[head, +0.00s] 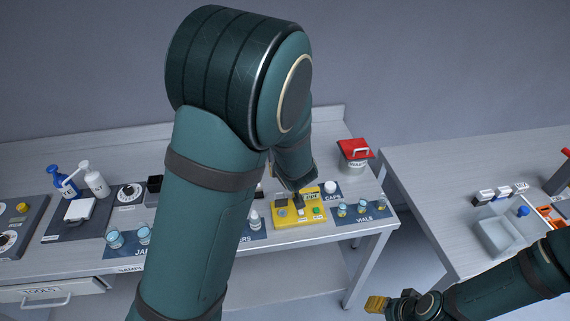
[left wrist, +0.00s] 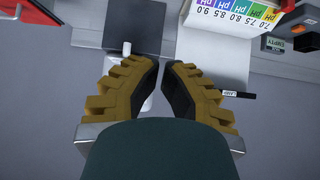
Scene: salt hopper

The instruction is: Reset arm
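My left arm rises large across the middle of the head view, and its wrist comes down over a yellow device (head: 299,213) on the left bench. The fingertips there are hard to make out against it. In the left wrist view my left gripper (left wrist: 162,66) has its two yellow, dark-padded fingers apart, with a gap between the tips and nothing clearly held. My right gripper (head: 377,304) is low at the right of the head view, its yellow fingertips clear of both benches. Its opening is too small to tell.
Jars (head: 115,239), vials (head: 363,207), pump bottles (head: 95,180) and a red-lidded container (head: 355,153) stand on the left bench. The right bench holds a clear tray (head: 497,236). A pH colour box (left wrist: 235,14) shows in the wrist view. A gap separates the benches.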

